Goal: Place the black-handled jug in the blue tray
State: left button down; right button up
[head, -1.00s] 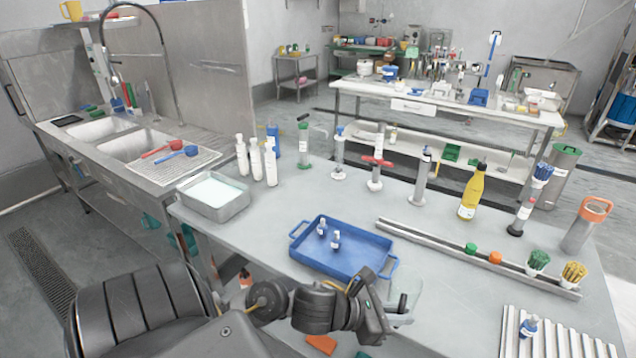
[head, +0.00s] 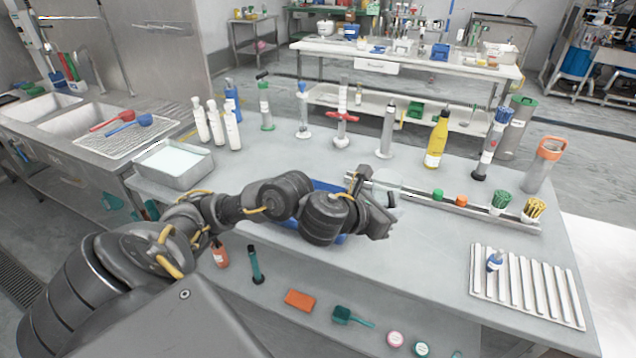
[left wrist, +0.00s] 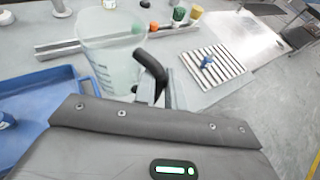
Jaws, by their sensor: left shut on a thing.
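The clear jug with a black handle (left wrist: 108,52) is in my left wrist view, with its handle (left wrist: 153,68) between the fingers of my left gripper (left wrist: 152,92). In the head view the jug (head: 388,181) is partly hidden behind my left gripper (head: 385,207), which is shut on the handle. The jug looks upright and appears raised above the table, just right of the tray. The blue tray (head: 330,186) is mostly hidden behind my left arm. Its right part (left wrist: 40,88) shows at the left of the wrist view. My right gripper is not in view.
A metal rail (head: 420,196) with brushes and small caps runs behind the jug. A ridged white rack (head: 520,285) holds a small blue bottle at right. A yellow bottle (head: 437,140) and several cylinders stand at the back. A metal basin (head: 173,165) stands at left.

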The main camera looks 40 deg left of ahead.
pick_arm(q)
jog(key=a+f, duration=0.2)
jog(key=a, duration=0.2)
jog(key=w+a+f+b, duration=0.1)
jog(key=a+f, duration=0.2)
jog(key=a, duration=0.1)
jog(key=a+f+b, duration=0.1)
jog(key=a+f, duration=0.2)
jog(key=a, duration=0.1)
jog(key=shift+w+a+f, duration=0.15)
jog(key=shift+a+f, duration=0.3)
jog(key=shift+f, duration=0.05)
jog(key=f, duration=0.4)
jog(key=shift+w+a, duration=0.1)
jog(key=shift+a, duration=0.3)
jog(key=c, duration=1.5)
grip_release()
jog(key=shift+r, duration=0.1)
jog(key=shift+o, duration=0.2)
